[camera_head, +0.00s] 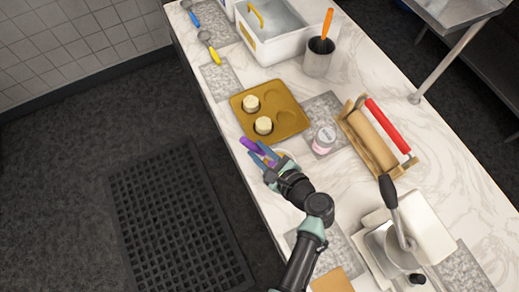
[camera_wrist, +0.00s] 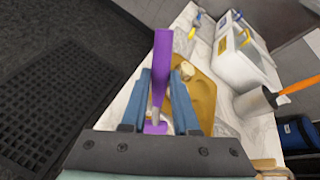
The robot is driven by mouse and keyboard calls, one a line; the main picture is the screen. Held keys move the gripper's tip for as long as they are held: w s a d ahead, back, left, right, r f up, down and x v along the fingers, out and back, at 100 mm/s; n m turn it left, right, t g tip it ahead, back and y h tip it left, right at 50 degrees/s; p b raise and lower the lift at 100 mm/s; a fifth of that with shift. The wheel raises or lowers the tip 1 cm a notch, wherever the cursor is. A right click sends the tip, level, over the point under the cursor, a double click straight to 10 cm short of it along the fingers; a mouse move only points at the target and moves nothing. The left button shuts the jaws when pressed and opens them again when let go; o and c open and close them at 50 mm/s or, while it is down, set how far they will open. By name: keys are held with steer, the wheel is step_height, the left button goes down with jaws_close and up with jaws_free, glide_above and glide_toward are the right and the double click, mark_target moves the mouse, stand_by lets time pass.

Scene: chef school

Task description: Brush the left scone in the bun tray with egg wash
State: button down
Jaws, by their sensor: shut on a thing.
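The golden bun tray (camera_head: 279,130) lies on the marble counter. Two pale scones, a far one (camera_head: 250,103) and a nearer one (camera_head: 263,125), sit in its left wells; its right wells are empty. My gripper (camera_head: 262,154) is shut on a purple-handled brush (camera_head: 251,145), just in front of the tray's near edge. In the wrist view the brush (camera_wrist: 161,70) stands between the blue fingers, and one scone (camera_wrist: 186,70) shows to its right. A small pale bowl (camera_head: 287,155) is partly hidden by my gripper. The brush's bristles cannot be made out.
A lidded jar (camera_head: 324,139) stands right of the tray, with a red-handled rolling pin on a wooden stand (camera_head: 368,145) beyond. A white bin (camera_head: 270,40) and a grey pot with an orange-handled tool (camera_head: 319,58) stand behind. A scale-like appliance (camera_head: 388,250) stands near right.

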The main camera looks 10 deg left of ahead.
steer(key=shift+f+b, duration=0.35)
steer(key=shift+f, duration=0.25)
stand_by(1.2)
steer(key=shift+r, duration=0.1)
step_height(320, 180, up, 7)
steer(key=p, duration=0.7)
stand_by(0.9)
